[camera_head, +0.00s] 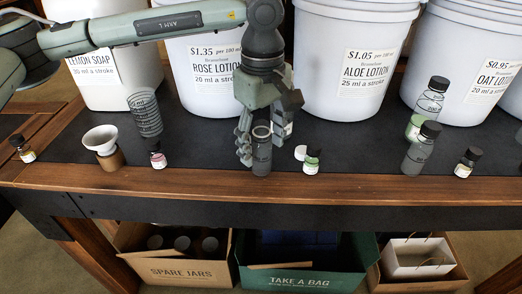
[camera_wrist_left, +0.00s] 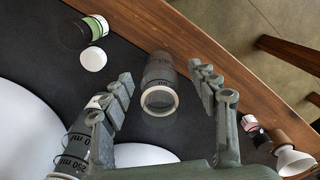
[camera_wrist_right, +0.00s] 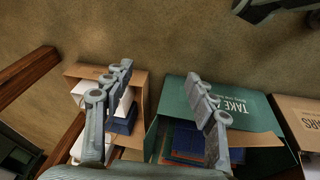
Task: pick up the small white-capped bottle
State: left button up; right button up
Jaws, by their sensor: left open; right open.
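I make out no bottle that clearly wears a white cap. A small round white piece (camera_head: 300,153) sits beside a small green bottle (camera_head: 313,161) with a dark cap; in the left wrist view the white piece (camera_wrist_left: 93,60) and bottle (camera_wrist_left: 97,27) are at upper left. I cannot tell whether the white piece is a loose cap. My left gripper (camera_head: 253,146) is open, its fingers either side of a clear, open-topped jar (camera_wrist_left: 160,84). A labelled item (camera_head: 283,126) behind it is mostly hidden. My right gripper (camera_wrist_right: 165,90) is open and empty in its wrist view.
Large white lotion buckets (camera_head: 350,60) stand along the back. A brown bottle with a white funnel (camera_head: 102,140) and a small pink bottle (camera_head: 157,155) are at left. Dark-capped clear bottles (camera_head: 418,150) stand at right. Boxes, one green (camera_head: 300,280), lie below the table.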

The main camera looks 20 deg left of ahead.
aim_at(261, 156)
pick_arm(q)
jog(key=f, duration=0.4)
jog(key=shift+w+a, duration=0.15)
jog(key=shift+a, duration=0.05)
jog(key=c, duration=1.1)
jog(key=shift+r, duration=0.1)
